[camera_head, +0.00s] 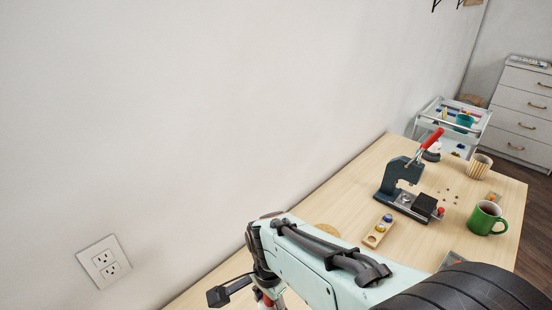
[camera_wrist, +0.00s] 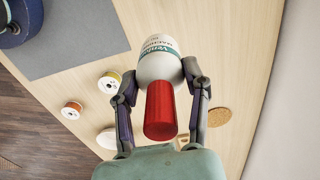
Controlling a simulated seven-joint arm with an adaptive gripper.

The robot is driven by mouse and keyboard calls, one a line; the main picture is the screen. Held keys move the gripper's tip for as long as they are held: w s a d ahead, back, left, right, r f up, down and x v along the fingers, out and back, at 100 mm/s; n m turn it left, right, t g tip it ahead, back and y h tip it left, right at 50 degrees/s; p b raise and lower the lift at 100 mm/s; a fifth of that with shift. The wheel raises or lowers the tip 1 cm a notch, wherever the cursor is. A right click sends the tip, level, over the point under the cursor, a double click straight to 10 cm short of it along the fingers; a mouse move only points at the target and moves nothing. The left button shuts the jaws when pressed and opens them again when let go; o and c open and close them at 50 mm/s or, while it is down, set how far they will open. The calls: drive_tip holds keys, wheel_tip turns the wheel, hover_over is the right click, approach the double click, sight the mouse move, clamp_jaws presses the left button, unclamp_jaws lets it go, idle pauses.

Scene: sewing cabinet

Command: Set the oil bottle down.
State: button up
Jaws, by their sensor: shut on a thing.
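The oil bottle (camera_wrist: 160,62) is white with a printed label and a red cap (camera_wrist: 160,110). It is in the middle of the wrist view, cap toward the camera. My gripper (camera_wrist: 162,76) is shut on it, one dark finger on each side of its body below the cap. The bottle's base is hidden, so I cannot tell whether it touches the table (camera_wrist: 235,60). In the head view my arm hides most of the gripper; a small red and white part at the bottom edge may be the bottle.
A press (camera_head: 400,186), a green mug (camera_head: 484,220), a striped cup (camera_head: 479,167) and a wooden holder (camera_head: 378,232) stand farther along. The wall borders the table.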

drive_tip(key=w+d+f+m, duration=0.2)
drive_tip(key=w+d+m, duration=0.15)
drive_tip(key=d, duration=0.25)
drive_tip(key=shift+n, duration=0.45)
drive_tip(key=shift+w+a+f, duration=0.3)
drive_tip(key=shift+w+f, duration=1.8)
drive_tip(key=shift+w, duration=0.1)
drive_tip(key=shift+w+a+f, duration=0.25)
drive_tip(key=shift+w+f, duration=1.8)
drive_tip(key=shift+w, duration=0.2)
drive_tip(key=shift+w+a+f, duration=0.3)
drive_tip(key=shift+w+f, duration=1.8)
drive_tip(key=shift+w, duration=0.1)
drive_tip(key=shift+f, duration=0.1)
drive_tip(key=o, duration=1.2)
drive_tip(key=shift+c, duration=0.2)
